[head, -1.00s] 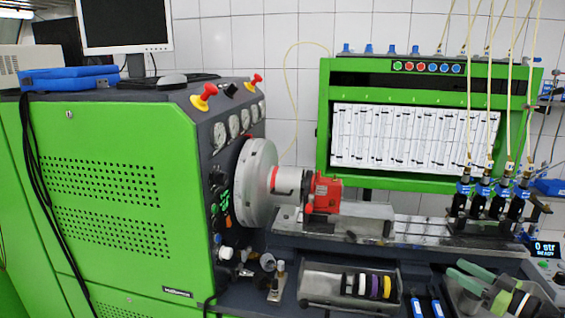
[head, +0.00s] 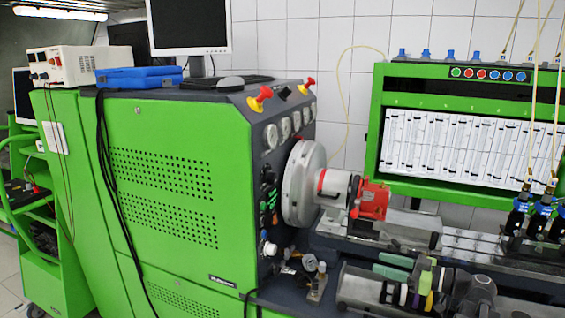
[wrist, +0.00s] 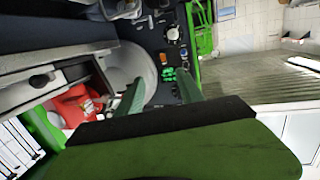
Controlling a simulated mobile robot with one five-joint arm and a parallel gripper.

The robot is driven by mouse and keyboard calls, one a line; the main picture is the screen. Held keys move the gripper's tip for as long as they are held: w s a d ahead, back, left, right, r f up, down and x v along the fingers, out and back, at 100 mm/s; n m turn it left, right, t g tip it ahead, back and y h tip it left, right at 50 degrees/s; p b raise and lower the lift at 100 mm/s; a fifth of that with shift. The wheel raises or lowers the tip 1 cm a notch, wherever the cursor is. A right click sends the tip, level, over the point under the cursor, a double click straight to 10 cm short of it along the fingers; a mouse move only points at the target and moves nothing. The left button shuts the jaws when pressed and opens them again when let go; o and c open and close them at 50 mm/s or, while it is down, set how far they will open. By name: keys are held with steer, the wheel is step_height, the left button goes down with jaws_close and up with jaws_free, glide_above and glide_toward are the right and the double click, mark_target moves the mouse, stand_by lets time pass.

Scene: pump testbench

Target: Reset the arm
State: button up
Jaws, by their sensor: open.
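My gripper (head: 384,265) shows at the lower right of the head view, its two green fingers pointing left. It is open and empty, in front of the test bench in the picture. In the wrist view my gripper (wrist: 160,85) has its fingers apart with nothing between them. Beyond them are the grey round flywheel (wrist: 128,62) and the red pump part (wrist: 75,105), also seen in the head view as a flywheel (head: 303,180) and a red pump (head: 373,199). My arm covers part of the tray.
A grey tray (head: 352,288) holds several coloured rings (head: 425,281) just by my gripper in the picture. The green bench cabinet (head: 170,210) fills the left centre. Black injectors (head: 538,222) stand at right. Some floor (head: 10,285) shows at far left.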

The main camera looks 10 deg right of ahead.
steer(key=w+a+f+n+g+y, duration=0.1)
steer(key=w+a+f+g, duration=0.1)
steer(key=a, duration=0.6)
steer(key=w+a+f+n+g, duration=0.1)
steer(key=w+a+f+g, duration=0.15)
steer(key=a, duration=0.55)
steer(key=s+a+f+g+h+p, duration=0.1)
steer(key=a+f+g+h, duration=0.15)
steer(key=a, duration=0.45)
steer(key=s+a+f+g+h, duration=0.1)
steer(key=a+f+g, duration=0.25)
steer(key=a, duration=0.35)
steer(key=s+a+f+g+h+p, duration=0.1)
steer(key=s+a+f+g+h, duration=0.1)
steer(key=a+f, duration=0.35)
steer(key=s+d+f+m+h, duration=0.1)
steer(key=d+f+m+h, duration=0.2)
steer(key=d+m+h, duration=0.3)
steer(key=d+m, duration=0.1)
steer(key=m, duration=0.3)
steer(key=shift+d+h, duration=0.35)
steer(key=shift+a, duration=0.1)
